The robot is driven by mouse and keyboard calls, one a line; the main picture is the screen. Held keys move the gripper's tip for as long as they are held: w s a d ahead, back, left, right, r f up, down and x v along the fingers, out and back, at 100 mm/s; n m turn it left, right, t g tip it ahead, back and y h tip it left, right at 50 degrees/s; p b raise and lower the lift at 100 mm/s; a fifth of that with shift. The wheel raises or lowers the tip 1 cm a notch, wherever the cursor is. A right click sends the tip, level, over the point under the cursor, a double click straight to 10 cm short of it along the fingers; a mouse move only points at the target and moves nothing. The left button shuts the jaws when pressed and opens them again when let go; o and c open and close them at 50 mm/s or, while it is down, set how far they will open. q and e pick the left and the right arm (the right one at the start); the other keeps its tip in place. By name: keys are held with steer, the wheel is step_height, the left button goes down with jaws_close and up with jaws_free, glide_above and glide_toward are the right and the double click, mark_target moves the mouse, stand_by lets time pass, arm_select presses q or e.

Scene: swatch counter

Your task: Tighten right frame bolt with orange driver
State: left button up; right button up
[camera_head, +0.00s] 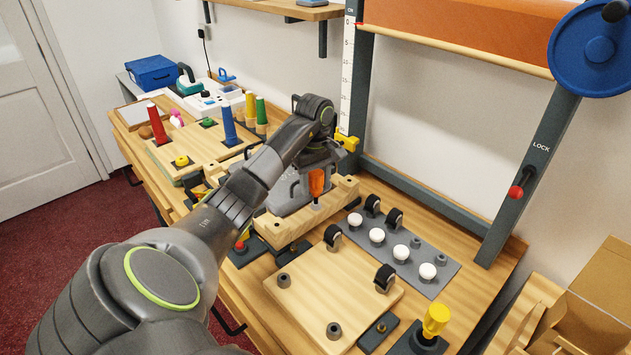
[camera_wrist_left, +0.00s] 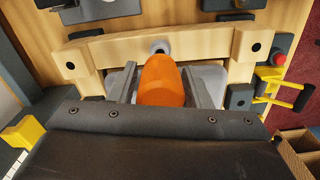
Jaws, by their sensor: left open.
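The orange driver (camera_head: 316,182) stands upright at the wooden frame bar (camera_head: 285,231), its handle up. In the left wrist view its orange handle (camera_wrist_left: 162,82) points at a grey collar (camera_wrist_left: 160,47) near the middle of the bar. My left gripper (camera_head: 305,190) is open, with one finger (camera_wrist_left: 203,88) on each side of the handle; I cannot tell whether they touch it. The bar has end blocks with dark round spots, one at the left (camera_wrist_left: 70,66) and one at the right (camera_wrist_left: 256,47); I cannot tell whether these are bolts. My right gripper is out of view.
A wooden board (camera_head: 335,290) with grey bushings lies in front of the bar. A grey plate (camera_head: 424,257) with white knobs is to its right. A yellow-handled tool (camera_head: 436,319) stands near the front right edge. A dark post (camera_head: 530,170) rises behind. Coloured pegs fill the left side.

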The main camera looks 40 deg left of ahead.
arm_select(q)
steer(key=n, duration=0.6)
steer(key=shift+s+n+p, duration=0.1)
steer(key=shift+n+p, duration=0.2)
steer(key=shift+p, duration=0.05)
steer(key=n+p, duration=0.1)
steer(key=n, duration=0.6)
steer(key=shift+s, duration=0.1)
steer(key=c, duration=0.7)
steer(key=m+b, duration=0.2)
steer(key=b, duration=0.1)
steer(key=shift+f+m, duration=0.3)
steer(key=shift+c, duration=0.2)
steer(key=shift+r+m+p, duration=0.35)
steer(key=shift+m+p, duration=0.05)
steer(key=shift+m, duration=0.2)
steer(key=m, duration=1.1)
steer(key=shift+w+f, duration=0.1)
steer(key=shift+w, duration=0.1)
